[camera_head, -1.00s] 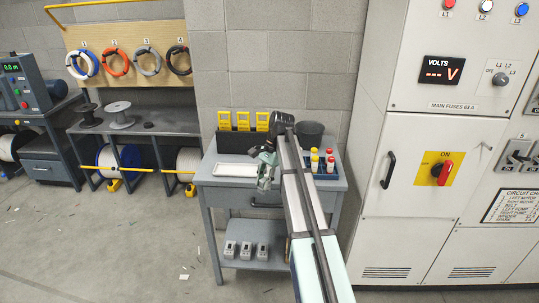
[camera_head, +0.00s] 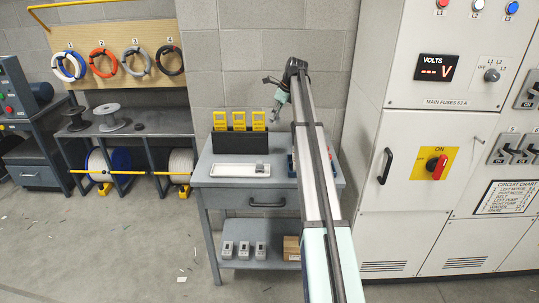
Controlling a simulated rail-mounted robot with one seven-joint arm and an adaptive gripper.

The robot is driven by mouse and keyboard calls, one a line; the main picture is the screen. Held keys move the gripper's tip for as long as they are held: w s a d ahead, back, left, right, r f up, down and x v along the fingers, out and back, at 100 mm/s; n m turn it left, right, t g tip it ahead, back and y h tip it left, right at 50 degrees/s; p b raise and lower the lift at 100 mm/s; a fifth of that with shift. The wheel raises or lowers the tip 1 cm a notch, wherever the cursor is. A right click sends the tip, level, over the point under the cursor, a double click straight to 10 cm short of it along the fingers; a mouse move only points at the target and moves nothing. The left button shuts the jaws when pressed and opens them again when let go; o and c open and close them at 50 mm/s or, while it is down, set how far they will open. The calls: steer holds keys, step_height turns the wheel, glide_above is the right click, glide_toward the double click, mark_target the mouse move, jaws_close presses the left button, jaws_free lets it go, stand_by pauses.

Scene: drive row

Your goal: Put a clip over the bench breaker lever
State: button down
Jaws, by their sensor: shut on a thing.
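A small grey breaker (camera_head: 262,168) sits on the right end of a white tray (camera_head: 228,171) on the grey bench. Its lever is too small to make out. My gripper (camera_head: 274,118) is above the back of the bench, up and to the right of the breaker and apart from it, pointing down and a little left. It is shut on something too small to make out. I cannot pick out a clip. My arm hides much of the bench's right side.
Three yellow units (camera_head: 240,120) stand in a dark rack behind the tray. A mostly hidden holder (camera_head: 292,166) is beside my arm. Several grey devices (camera_head: 244,250) and a cardboard box (camera_head: 291,248) are on the lower shelf. A large electrical cabinet (camera_head: 430,222) stands at the right.

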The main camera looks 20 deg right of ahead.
step_height(320, 180, down, 20)
steer(key=p, duration=0.4)
steer(key=shift+r+p, duration=0.1)
steer(key=shift+p, duration=0.2)
steer(key=c, duration=0.9)
jaws_free()
steer(key=shift+o, duration=0.2)
steer(key=b+v, duration=0.2)
steer(key=v, duration=0.8)
steer(key=shift+r+b, duration=0.35)
steer(key=shift+b, duration=0.05)
steer(key=shift+o, duration=0.5)
steer(key=shift+s+d+r, duration=0.2)
steer(key=shift+s+r, duration=0.05)
steer(key=shift+r, duration=0.35)
